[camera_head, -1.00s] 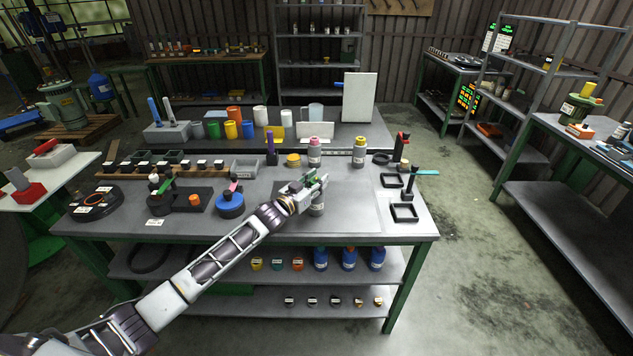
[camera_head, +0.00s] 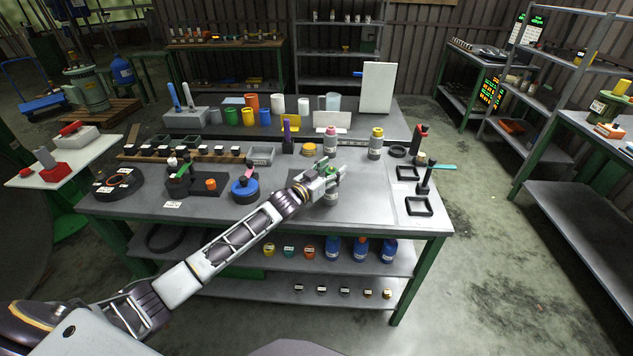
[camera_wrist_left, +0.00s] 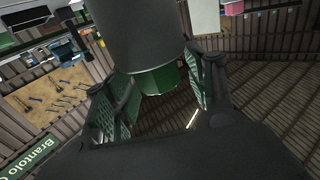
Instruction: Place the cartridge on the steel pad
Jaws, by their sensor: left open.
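A grey cartridge (camera_head: 331,198) with a pale label stands upright on the bench, mostly under my left gripper (camera_head: 334,175). In the left wrist view, the grey cartridge body (camera_wrist_left: 140,32) fills the top, with its green end (camera_wrist_left: 158,79) between the spread fingers of the left gripper (camera_wrist_left: 160,97). The gripper is open around that end, with a gap visible beside the right finger. The steel pad cannot be clearly told from the shiny grey bench top around the cartridge's base. My right gripper is not in view.
A pink-capped bottle (camera_head: 330,139) and a yellow-capped bottle (camera_head: 376,143) stand just behind. A purple upright piece (camera_head: 287,134) is to the left. Black square frames (camera_head: 419,206) and a stand with a teal bar (camera_head: 425,178) are at right. The bench front is clear.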

